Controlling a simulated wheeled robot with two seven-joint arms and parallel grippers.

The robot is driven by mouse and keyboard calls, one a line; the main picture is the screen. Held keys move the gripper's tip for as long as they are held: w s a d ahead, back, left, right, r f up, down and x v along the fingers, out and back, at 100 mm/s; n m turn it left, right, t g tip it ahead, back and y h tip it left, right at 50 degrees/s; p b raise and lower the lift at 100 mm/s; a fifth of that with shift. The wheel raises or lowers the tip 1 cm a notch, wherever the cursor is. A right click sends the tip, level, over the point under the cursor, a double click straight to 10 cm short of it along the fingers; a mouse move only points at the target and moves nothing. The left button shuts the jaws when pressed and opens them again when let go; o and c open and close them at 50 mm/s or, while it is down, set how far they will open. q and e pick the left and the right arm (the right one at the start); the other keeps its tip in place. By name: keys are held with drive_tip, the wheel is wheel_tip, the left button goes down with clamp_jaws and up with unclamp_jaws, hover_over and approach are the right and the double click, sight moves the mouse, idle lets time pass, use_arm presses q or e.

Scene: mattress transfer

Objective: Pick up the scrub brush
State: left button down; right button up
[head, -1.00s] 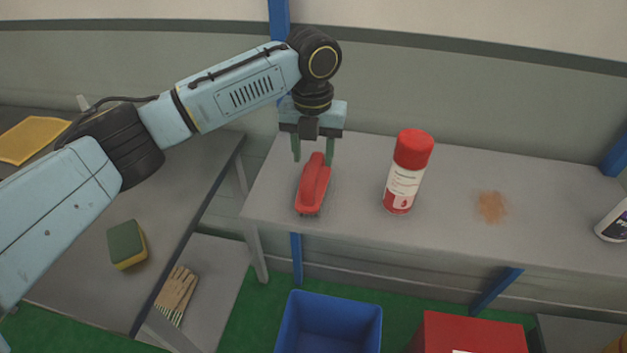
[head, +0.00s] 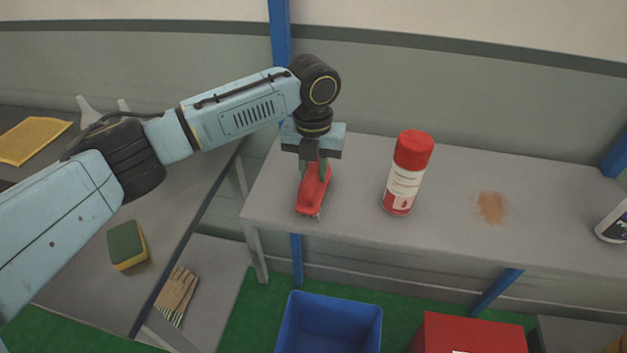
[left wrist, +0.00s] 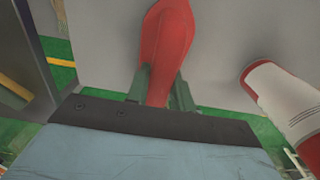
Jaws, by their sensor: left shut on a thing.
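The red scrub brush (head: 312,195) lies on the grey table (head: 450,235) near its left end, its bristles facing down. My left gripper (head: 313,172) comes down from above and is shut on the brush's handle. In the left wrist view the red brush (left wrist: 168,45) runs between the two green fingers (left wrist: 158,90), one on each side. The brush still appears to rest on the tabletop. My right gripper is not in view.
A red-capped spray can (head: 404,178) stands close to the right of the brush. A blue bin (head: 330,325) and a red box (head: 470,335) are below. A sponge (head: 127,245) lies on the left table.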

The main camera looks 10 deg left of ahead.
use_arm(q)
drive_tip(key=shift+r, duration=0.15)
wheel_tip(320, 180, up, 10)
drive_tip(key=shift+f, duration=0.1)
idle(0.3)
